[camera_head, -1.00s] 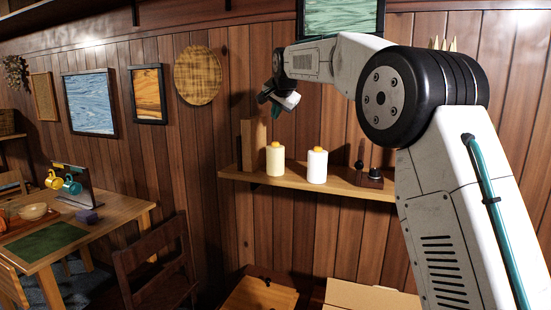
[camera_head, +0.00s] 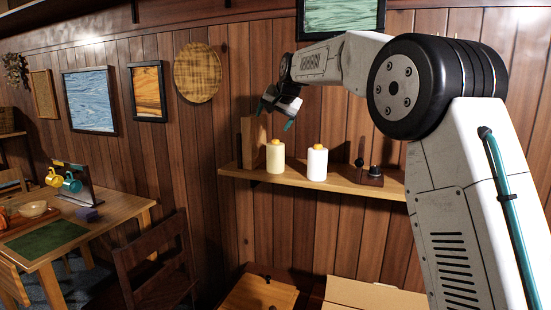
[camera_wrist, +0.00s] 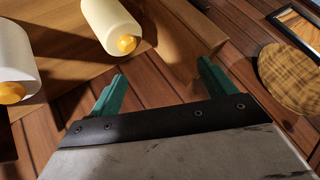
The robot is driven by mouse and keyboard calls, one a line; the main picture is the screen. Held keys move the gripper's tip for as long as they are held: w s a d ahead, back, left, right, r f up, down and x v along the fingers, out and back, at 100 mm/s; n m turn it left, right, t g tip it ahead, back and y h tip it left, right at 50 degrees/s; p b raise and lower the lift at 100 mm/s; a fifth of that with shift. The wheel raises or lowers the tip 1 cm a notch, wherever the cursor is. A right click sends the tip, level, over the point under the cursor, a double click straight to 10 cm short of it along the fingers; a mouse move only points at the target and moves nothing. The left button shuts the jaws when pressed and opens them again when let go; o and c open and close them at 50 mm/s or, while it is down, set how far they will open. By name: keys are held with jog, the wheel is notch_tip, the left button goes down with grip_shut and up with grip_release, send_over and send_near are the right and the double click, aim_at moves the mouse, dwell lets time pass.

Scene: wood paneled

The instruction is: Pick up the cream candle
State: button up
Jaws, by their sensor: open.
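The cream candle (camera_head: 275,157) stands upright on the wall shelf, with an orange-yellow top. It also shows in the wrist view (camera_wrist: 108,22) at the top, beyond and left of the fingers. My gripper (camera_head: 274,115) is above the candle in the head view. Its teal fingers are apart, with nothing between them, in the wrist view (camera_wrist: 158,82). The fingers do not touch the candle. A white candle (camera_head: 317,163) with a similar orange-yellow top stands just right of the cream one.
The wooden shelf (camera_head: 340,184) also holds an upright wooden block (camera_head: 249,143) left of the cream candle and a small dark item (camera_head: 369,176) at right. A round woven plaque (camera_head: 198,73) hangs on the paneled wall. A chair and table (camera_head: 112,220) stand at lower left.

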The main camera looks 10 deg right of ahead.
aim_at(281, 145)
jog(key=s+f+n+y, duration=0.1)
jog(key=f+n, duration=0.1)
jog(key=n, duration=0.1)
jog(key=s+d+f+n+t+y, duration=0.1)
jog(key=f+n, duration=0.2)
jog(key=s+d+f+n+t, duration=0.1)
jog(key=f+n, duration=0.1)
jog(key=n, duration=0.1)
jog(key=shift+f+y, duration=0.15)
jog(key=shift+y, duration=0.25)
jog(key=shift+w+d+f+n, duration=0.1)
jog(key=shift+d+f+n, duration=0.25)
jog(key=shift+d, duration=0.15)
jog(key=shift+w+f, duration=0.3)
jog(key=shift+w, duration=0.15)
jog(key=x, duration=0.7)
jog(key=shift+a+r, duration=0.15)
jog(key=shift+r, duration=0.05)
jog(key=c, duration=1.2)
